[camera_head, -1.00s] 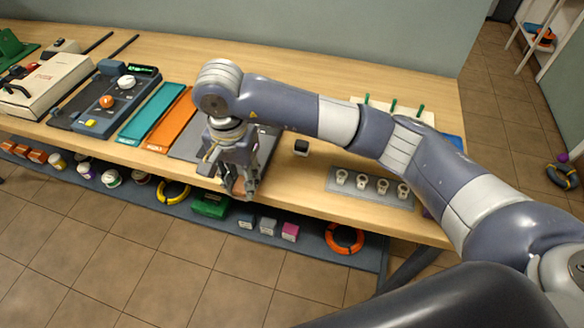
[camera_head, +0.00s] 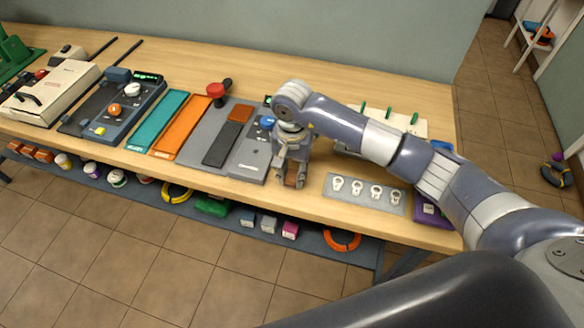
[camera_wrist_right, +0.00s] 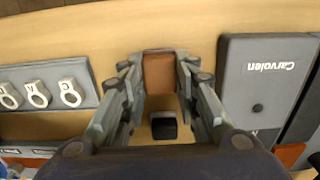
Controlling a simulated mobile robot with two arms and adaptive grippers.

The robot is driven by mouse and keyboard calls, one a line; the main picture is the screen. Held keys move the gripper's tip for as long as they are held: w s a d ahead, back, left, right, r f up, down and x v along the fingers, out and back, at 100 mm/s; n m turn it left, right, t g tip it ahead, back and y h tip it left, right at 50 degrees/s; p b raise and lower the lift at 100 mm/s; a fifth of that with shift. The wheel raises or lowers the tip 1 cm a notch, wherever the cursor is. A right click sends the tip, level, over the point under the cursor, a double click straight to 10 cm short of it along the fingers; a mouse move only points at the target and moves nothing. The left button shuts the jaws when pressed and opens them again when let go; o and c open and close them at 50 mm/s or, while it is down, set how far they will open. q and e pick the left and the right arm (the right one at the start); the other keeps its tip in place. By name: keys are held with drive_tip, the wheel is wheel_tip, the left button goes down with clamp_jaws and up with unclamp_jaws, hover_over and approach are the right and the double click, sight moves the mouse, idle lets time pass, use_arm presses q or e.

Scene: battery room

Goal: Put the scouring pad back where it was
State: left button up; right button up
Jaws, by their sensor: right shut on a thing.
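A rust-brown block, which I take to be the scouring pad (camera_head: 291,180), is between the fingertips of my right gripper (camera_head: 291,178). In the right wrist view the pad (camera_wrist_right: 158,73) sits between both fingers of the gripper (camera_wrist_right: 160,80), which are shut on it. It is over bare wood near the table's front edge, between the grey box and the plate with white rings. I cannot tell whether it touches the table. My left gripper is not in view.
A grey box marked Carvolen (camera_wrist_right: 265,80) stands close beside the gripper. A small black block (camera_wrist_right: 163,126) lies on the table near the fingers. A grey plate with white rings (camera_head: 366,193) is to the right. An orange tray (camera_head: 181,125) lies farther left.

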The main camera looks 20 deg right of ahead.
sight(292, 175)
drive_tip(key=shift+f, duration=0.1)
drive_tip(key=shift+f+b, duration=0.1)
drive_tip(key=shift+b, duration=0.2)
drive_tip(key=o, duration=1)
drive_tip(key=shift+c, duration=0.2)
drive_tip(key=shift+r+p, duration=0.25)
drive_tip(key=shift+p, duration=0.05)
wheel_tip(292, 175, up, 12)
drive_tip(key=b, duration=0.3)
drive_tip(key=shift+b, duration=0.4)
